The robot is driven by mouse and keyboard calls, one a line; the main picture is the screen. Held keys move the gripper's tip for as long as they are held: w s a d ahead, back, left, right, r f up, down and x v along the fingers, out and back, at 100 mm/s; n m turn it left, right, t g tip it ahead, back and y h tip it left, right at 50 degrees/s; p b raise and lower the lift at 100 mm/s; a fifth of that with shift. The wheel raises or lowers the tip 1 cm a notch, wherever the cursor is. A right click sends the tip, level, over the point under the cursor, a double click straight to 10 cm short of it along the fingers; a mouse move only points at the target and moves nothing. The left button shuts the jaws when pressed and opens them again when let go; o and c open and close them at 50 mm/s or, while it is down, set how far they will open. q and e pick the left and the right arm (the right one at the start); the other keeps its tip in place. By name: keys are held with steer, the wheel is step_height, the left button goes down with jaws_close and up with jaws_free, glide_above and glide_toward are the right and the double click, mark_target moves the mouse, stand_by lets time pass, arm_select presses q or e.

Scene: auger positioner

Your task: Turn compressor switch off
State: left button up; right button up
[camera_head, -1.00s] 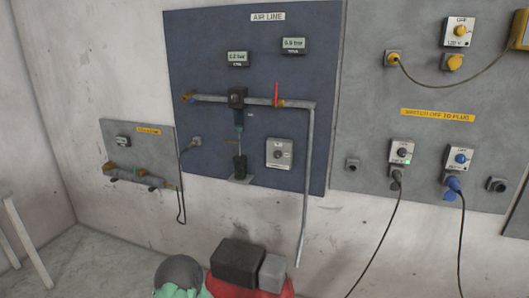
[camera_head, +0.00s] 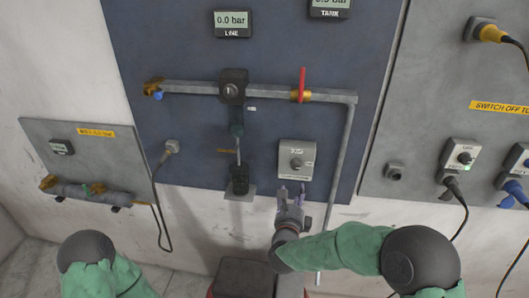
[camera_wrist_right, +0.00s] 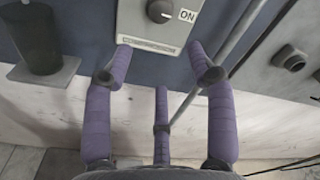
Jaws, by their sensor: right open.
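The compressor switch is a light grey box (camera_head: 297,174) with a round dark knob (camera_head: 297,163), low on the right side of the blue panel. The knob (camera_wrist_right: 160,11) also shows at the top of the right wrist view, with an "ON" label (camera_wrist_right: 187,15) to its right. My right gripper (camera_head: 291,190) is just below the switch box, fingers pointing up at it. In the wrist view its purple fingers (camera_wrist_right: 160,62) are spread, with nothing between them. They look apart from the knob. My left arm shows at the lower left, but its gripper is not in view.
A grey pipe (camera_head: 200,88) with a red-handled valve (camera_head: 302,84) runs above the switch and drops down its right side. Plugs and sockets (camera_head: 459,156) are on the right panel.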

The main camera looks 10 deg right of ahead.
mark_target(295, 167)
steer(key=shift+m, duration=0.5)
steer(key=x, duration=0.3)
steer(key=r+x, duration=0.1)
steer(key=x, duration=0.7)
steer(key=shift+w+a+r+b, duration=0.2)
steer(key=shift+w+r+b, duration=0.05)
steer(key=shift+r+b, duration=0.15)
jaws_close()
